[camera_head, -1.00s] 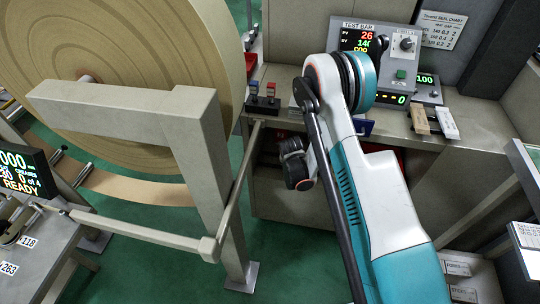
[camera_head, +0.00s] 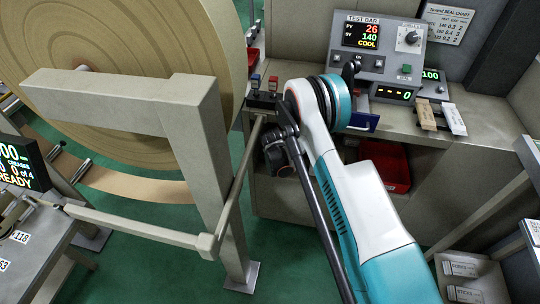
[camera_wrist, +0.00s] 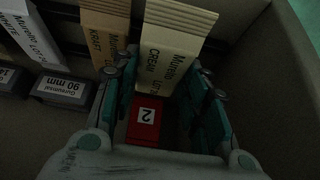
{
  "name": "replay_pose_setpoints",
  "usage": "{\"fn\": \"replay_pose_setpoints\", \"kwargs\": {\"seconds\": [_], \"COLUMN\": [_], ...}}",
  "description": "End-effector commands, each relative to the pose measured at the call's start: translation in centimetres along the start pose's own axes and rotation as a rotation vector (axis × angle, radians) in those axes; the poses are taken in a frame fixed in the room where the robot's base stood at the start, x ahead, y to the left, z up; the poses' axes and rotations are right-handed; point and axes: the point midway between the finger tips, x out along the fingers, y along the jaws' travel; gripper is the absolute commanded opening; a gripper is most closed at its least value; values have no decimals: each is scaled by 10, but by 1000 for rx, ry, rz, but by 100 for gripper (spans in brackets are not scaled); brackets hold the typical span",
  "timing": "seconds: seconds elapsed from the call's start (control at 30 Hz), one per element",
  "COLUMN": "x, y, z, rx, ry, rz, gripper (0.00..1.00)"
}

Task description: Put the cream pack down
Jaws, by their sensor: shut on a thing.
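The cream pack (camera_wrist: 172,38) is a pale bundle of flat sheets lettered CREAM, at the top middle of the wrist view. My gripper (camera_wrist: 165,72) is shut on it, with a teal-padded finger on either side of its near end. A kraft pack (camera_wrist: 105,30) and a white pack (camera_wrist: 30,35) are to its left. A red block marked 2 (camera_wrist: 145,115) shows below the pack's near end, between the fingers. In the head view my arm hides the gripper and the cream pack.
A brown pack (camera_head: 427,116) and a whitish pack (camera_head: 453,119) lie on the counter (camera_head: 490,115). The test bar unit (camera_head: 378,45) stands at its back. A red bin (camera_head: 396,170) is below the counter. A large paper roll (camera_head: 120,100) and its grey frame (camera_head: 130,93) take up the left.

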Motion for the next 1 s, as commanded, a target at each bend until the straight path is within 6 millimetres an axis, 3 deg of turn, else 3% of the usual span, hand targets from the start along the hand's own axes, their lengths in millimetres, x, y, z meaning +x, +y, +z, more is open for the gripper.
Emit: {"fn": "replay_pose_setpoints", "kwargs": {"seconds": [0.5,0.9,0.93,1.0], "x": [37,39,40,39], "y": [-38,-38,-38,-38], "z": [-8,-7,-7,-7], "rx": [-1,0,0,1], "ry": [0,0,0,0], "rz": [1,1,1,1], "gripper": [25,25,43,59]}}
